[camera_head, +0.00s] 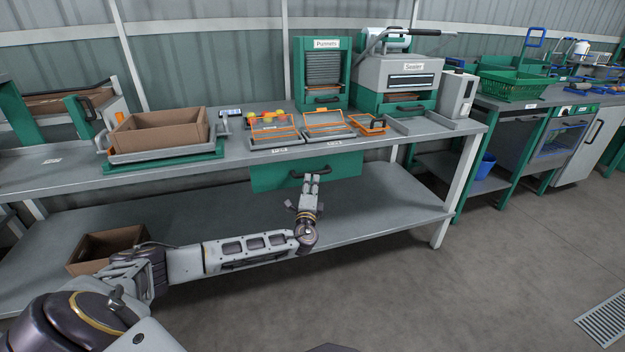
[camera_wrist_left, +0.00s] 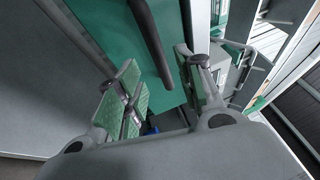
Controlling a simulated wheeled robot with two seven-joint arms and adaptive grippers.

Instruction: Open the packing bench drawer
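The packing bench drawer has a green front (camera_head: 270,180) under the bench top and looks shut. Its dark bar handle (camera_head: 297,172) sits on that front, partly hidden by my left gripper (camera_head: 310,180). In the left wrist view the dark handle (camera_wrist_left: 152,38) runs down from the top against the green drawer front (camera_wrist_left: 105,25). There, the two fingers of my left gripper (camera_wrist_left: 160,84) stand apart, with the lower end of the handle between them in the picture. Whether they touch it I cannot tell. My right gripper is not in view.
The bench top (camera_head: 240,155) carries a cardboard box (camera_head: 160,137), orange-framed trays (camera_head: 328,125), a Punnets dispenser (camera_head: 322,70) and a Sealer (camera_head: 400,75). A lower shelf (camera_head: 370,205) lies below the drawer, with an open carton (camera_head: 105,248) at left. The floor in front is clear.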

